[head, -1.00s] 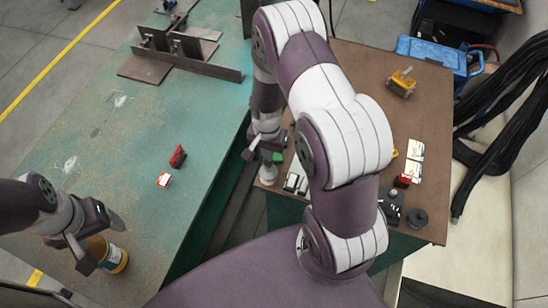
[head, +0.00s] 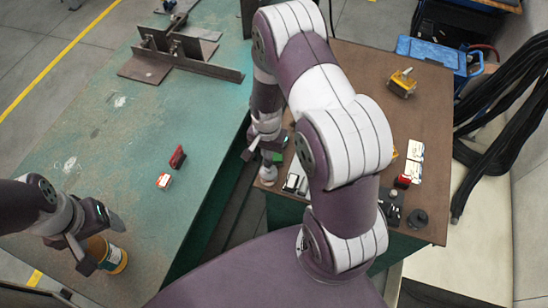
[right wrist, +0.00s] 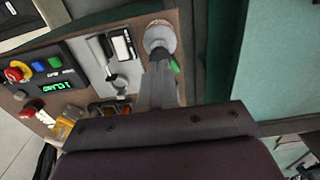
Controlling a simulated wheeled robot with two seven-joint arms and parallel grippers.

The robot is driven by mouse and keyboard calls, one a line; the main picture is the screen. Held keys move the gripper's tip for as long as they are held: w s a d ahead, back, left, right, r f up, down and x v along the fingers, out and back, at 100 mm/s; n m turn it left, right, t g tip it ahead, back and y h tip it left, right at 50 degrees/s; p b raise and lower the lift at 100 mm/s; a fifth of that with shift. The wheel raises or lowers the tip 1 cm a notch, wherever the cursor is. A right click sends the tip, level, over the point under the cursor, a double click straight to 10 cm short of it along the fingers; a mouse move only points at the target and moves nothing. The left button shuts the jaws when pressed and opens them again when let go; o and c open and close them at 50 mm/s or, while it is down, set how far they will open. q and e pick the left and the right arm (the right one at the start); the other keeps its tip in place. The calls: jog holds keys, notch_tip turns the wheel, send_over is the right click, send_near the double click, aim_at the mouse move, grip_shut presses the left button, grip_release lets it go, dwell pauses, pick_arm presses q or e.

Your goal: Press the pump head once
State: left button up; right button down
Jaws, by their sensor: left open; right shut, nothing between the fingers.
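A round, pale grey-pink top, which looks like the pump head (head: 268,174), stands at the left edge of the brown bench. In the right wrist view the round top (right wrist: 160,36) shows at the tips of my right gripper (right wrist: 160,62). My right gripper (head: 266,157) is shut and empty, right beside or over it; I cannot tell whether they touch. The body under the top is hidden. My left gripper (head: 100,244) is open at an orange-yellow jar (head: 116,262) on the green table; its fingers partly cover the jar.
The green table (head: 110,130) holds a red part (head: 177,157), a small red-white box (head: 164,180) and a steel fixture (head: 165,55). On the brown bench (head: 355,65) are a yellow device (head: 402,83) and a control panel (right wrist: 45,78). A gap separates the tables.

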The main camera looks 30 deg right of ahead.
jog(key=shift+f, duration=0.2)
dwell(0.5)
jog(key=shift+f+b, duration=1.1)
jog(key=shift+f, duration=0.25)
jog(key=shift+s, duration=0.1)
jog(key=shift+r, duration=0.1)
jog(key=shift+r+p, duration=1.3)
jog(key=shift+r, duration=0.1)
notch_tip(320, 180, up, 6)
jog(key=p, duration=0.5)
